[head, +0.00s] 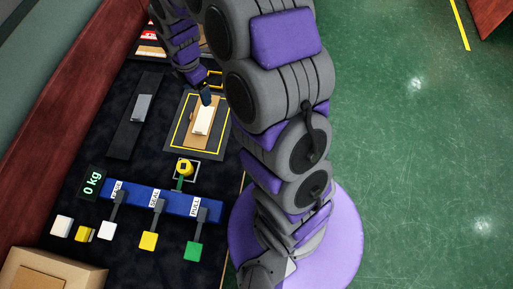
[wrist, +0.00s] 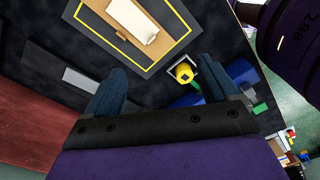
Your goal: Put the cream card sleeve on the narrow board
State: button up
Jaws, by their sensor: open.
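A cream block-like piece, which looks like the card sleeve (head: 204,119), lies on a tan board (head: 197,143) inside a yellow-outlined grey mat (head: 222,141). The cream piece also shows at the top of the wrist view (wrist: 133,21). A long narrow dark board (head: 124,141) lies to the left with a grey block (head: 143,107) on it. I cannot tell which board is the task's narrow one. My gripper (head: 206,93) is near the far end of the cream piece in the head view. In the wrist view my gripper (wrist: 160,85) is open with nothing between its fingers.
A yellow knob (head: 184,168) stands in front of the mat. A blue bar (head: 165,203) with levers and several coloured cubes lies nearer, beside a "0 kg" display (head: 92,183). A cardboard box (head: 45,272) is at the bottom left.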

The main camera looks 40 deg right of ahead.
jog(key=s+r+m, duration=0.4)
jog(key=s+m, duration=0.2)
jog(key=s, duration=0.4)
jog(key=s+r+m, duration=0.4)
jog(key=s+m, duration=0.3)
jog(key=s, duration=0.4)
jog(key=s+r+m+g, duration=0.1)
jog(key=s+r+m, duration=0.3)
jog(key=s+m, duration=0.3)
jog(key=s, duration=0.3)
jog(key=shift+s+r, duration=0.25)
jog(key=shift+s, duration=0.05)
